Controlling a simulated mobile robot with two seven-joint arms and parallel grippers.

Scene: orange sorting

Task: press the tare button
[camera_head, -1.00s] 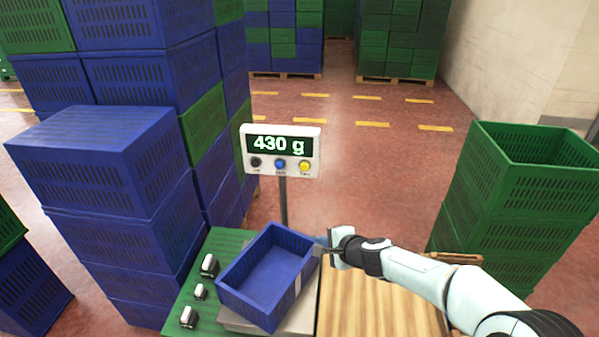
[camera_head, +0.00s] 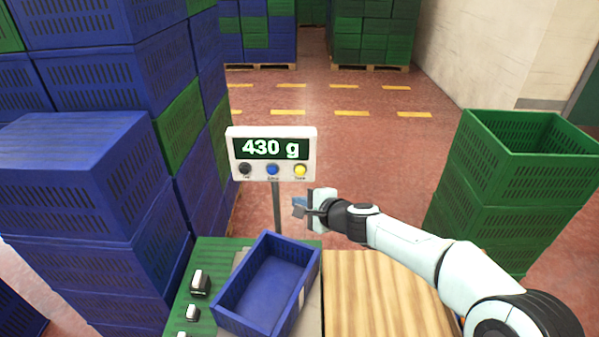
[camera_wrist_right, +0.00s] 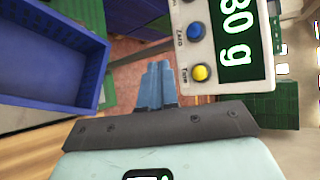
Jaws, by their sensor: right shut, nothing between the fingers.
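The scale display (camera_head: 272,141) stands on a post and reads 430 g. Under its screen is a row of three buttons: black (camera_head: 245,169), blue (camera_head: 272,170) and yellow (camera_head: 300,171). The yellow one is the tare button; in the right wrist view the label beside this yellow button (camera_wrist_right: 201,73) looks like "Tare". My right gripper (camera_head: 299,205) is shut and empty, a little below the yellow button and apart from it. In the right wrist view its blue fingers (camera_wrist_right: 158,68) lie together, left of the yellow button. My left gripper is out of view.
An empty-looking blue crate (camera_head: 268,284) sits on the scale below the display. A wooden board (camera_head: 375,295) lies to its right. Stacked green crates (camera_head: 500,195) stand at right, tall blue crate stacks (camera_head: 75,180) at left. Floor behind the display is open.

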